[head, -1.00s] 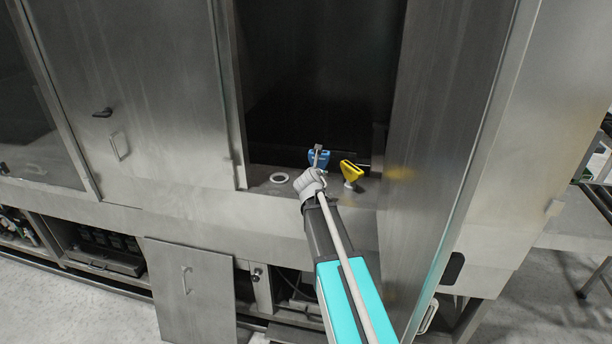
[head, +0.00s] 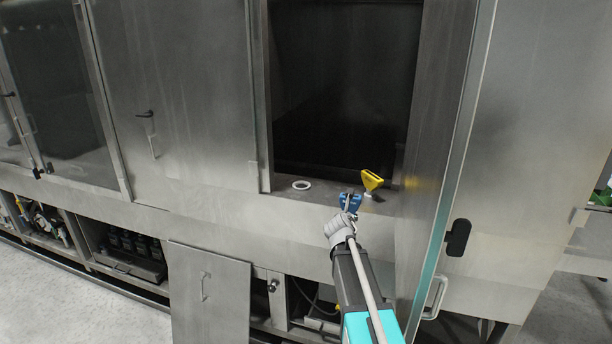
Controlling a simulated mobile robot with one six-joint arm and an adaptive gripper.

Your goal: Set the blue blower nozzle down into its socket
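The blue blower nozzle (head: 355,203) is at the end of my arm in the head view, in front of the opening's sill. My gripper (head: 348,199) appears shut on it, with a fingertip crossing its face. Finger contact is too small to see clearly. A white ring (head: 293,186), apparently the empty socket, lies flat on the sill to the left of the nozzle. The nozzle is apart from it. A yellow nozzle (head: 371,179) stands tilted on the sill, up and right of the blue one.
The dark opening (head: 345,90) lies behind the sill. An open steel door (head: 435,150) stands close on the right of my arm. A closed steel panel (head: 190,90) is on the left. A lower panel (head: 210,290) leans out below. The sill around the ring is clear.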

